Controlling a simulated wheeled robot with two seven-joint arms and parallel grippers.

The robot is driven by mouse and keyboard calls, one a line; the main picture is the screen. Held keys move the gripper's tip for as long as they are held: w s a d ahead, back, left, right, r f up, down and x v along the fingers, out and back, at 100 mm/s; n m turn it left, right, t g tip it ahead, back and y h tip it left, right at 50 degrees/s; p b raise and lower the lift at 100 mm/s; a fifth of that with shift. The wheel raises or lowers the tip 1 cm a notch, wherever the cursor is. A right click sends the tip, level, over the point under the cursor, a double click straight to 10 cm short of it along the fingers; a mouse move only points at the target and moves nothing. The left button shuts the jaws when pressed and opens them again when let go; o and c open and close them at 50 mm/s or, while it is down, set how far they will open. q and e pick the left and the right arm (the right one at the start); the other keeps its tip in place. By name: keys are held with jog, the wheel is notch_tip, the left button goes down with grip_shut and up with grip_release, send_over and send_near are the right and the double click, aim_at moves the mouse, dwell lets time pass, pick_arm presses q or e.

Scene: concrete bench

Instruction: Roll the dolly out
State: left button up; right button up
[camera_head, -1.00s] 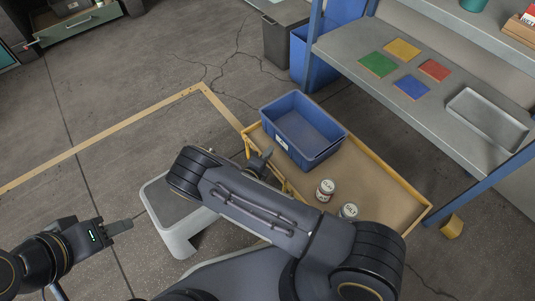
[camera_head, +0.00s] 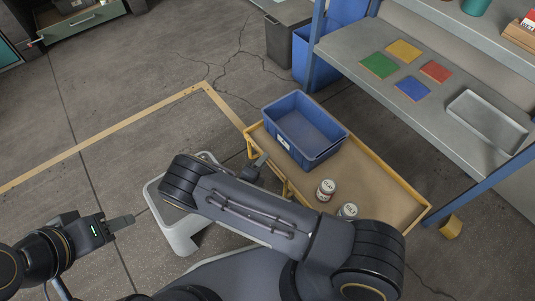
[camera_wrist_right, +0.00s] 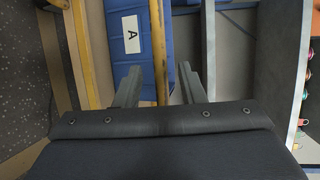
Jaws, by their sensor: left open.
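The dolly (camera_head: 390,187) is a low cart with a brown deck and yellow rim, standing on the floor beside the shelf. A blue bin (camera_head: 283,142) and two cans (camera_head: 326,190) (camera_head: 348,211) stand on it. My right gripper (camera_head: 257,166) is at the dolly's near left side, partly hidden by my right arm. In the right wrist view its two fingers (camera_wrist_right: 160,88) are apart, with a yellow bar (camera_wrist_right: 158,45) of the dolly between them; I see no closed grip. My left gripper (camera_head: 127,221) is open and empty over the floor at the left.
A grey step stool (camera_head: 178,232) stands on the floor under my right arm, left of the dolly. The shelf (camera_head: 372,88) with its blue post (camera_head: 485,187) borders the dolly on the right.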

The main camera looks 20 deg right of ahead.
jog(key=v, duration=0.2)
jog(key=shift+s+a+r, duration=0.1)
jog(key=shift+s+a, duration=0.15)
jog(key=shift+s+a, duration=0.1)
dwell(0.4)
